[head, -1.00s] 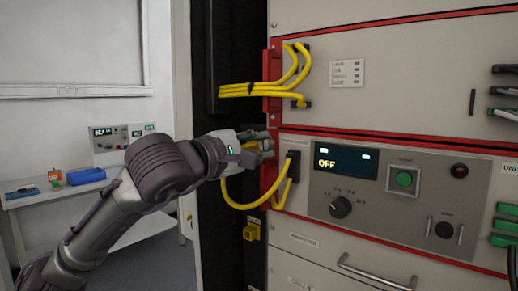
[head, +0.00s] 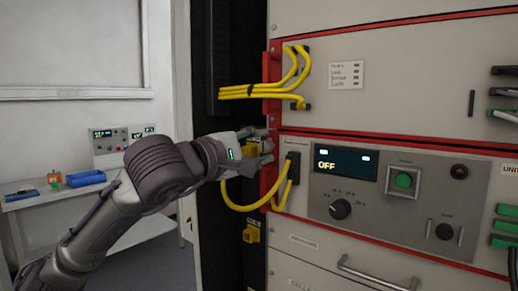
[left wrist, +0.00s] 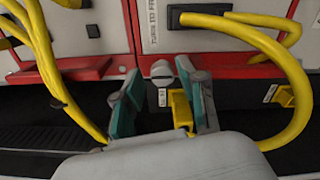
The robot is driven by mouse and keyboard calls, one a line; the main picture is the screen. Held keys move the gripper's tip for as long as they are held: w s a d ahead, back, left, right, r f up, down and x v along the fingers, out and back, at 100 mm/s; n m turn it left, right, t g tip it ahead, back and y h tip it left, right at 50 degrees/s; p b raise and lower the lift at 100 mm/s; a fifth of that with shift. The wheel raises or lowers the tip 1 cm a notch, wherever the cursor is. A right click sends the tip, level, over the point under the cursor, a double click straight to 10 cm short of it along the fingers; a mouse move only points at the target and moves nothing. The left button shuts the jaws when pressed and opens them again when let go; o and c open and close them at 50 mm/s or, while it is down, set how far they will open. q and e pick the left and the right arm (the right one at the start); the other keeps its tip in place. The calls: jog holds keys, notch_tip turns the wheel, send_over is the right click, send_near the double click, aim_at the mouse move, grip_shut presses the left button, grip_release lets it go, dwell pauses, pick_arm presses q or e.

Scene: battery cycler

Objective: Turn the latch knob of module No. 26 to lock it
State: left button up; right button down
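In the left wrist view a small silver-grey latch knob (left wrist: 161,69) sits on the red module edge, above a small white label (left wrist: 162,97). Its number is too small to read. My left gripper (left wrist: 160,98) has its two teal fingers apart, one on each side below the knob, with nothing seen clamped between them. Whether a finger touches the knob I cannot tell. In the head view the left gripper (head: 266,148) is at the red left edge of the module with the OFF display (head: 340,162), and the knob is not clearly visible there. My right gripper is not in view.
A yellow cable (head: 237,206) loops below the left gripper to a black plug (head: 292,166). More yellow cables (head: 240,90) run above it. A yellow connector (left wrist: 181,108) shows behind the fingers. A side bench (head: 90,195) stands at the far left.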

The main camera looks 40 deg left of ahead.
pick_arm(q)
jog(key=shift+d+f, duration=0.1)
jog(key=shift+f, duration=0.1)
jog(key=s, duration=0.8)
jog(key=shift+a+r, duration=0.15)
jog(key=shift+a, duration=0.25)
jog(key=shift+s, duration=0.1)
jog(key=shift+d, duration=0.1)
dwell(0.3)
